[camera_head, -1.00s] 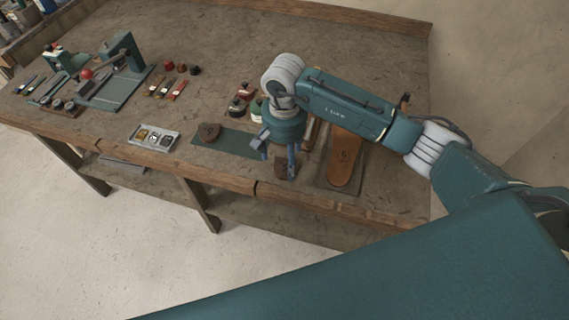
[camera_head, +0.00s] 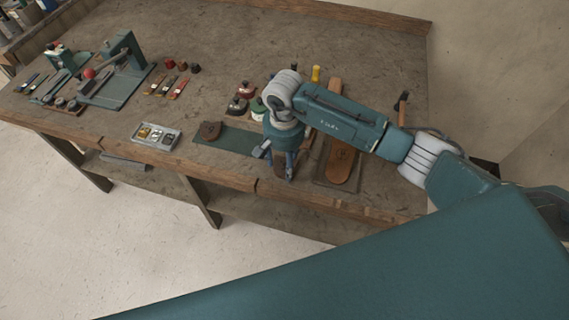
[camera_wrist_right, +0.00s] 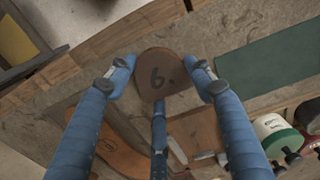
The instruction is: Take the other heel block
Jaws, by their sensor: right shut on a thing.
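My left gripper is not in view.
A brown sole (camera_head: 341,168) lies on a board right of the gripper. A grey tray (camera_head: 154,136) with small metal parts stands left of the mat. Several small pots (camera_head: 238,105) stand behind the gripper. The bench's wooden front edge (camera_head: 232,179) is close in front.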

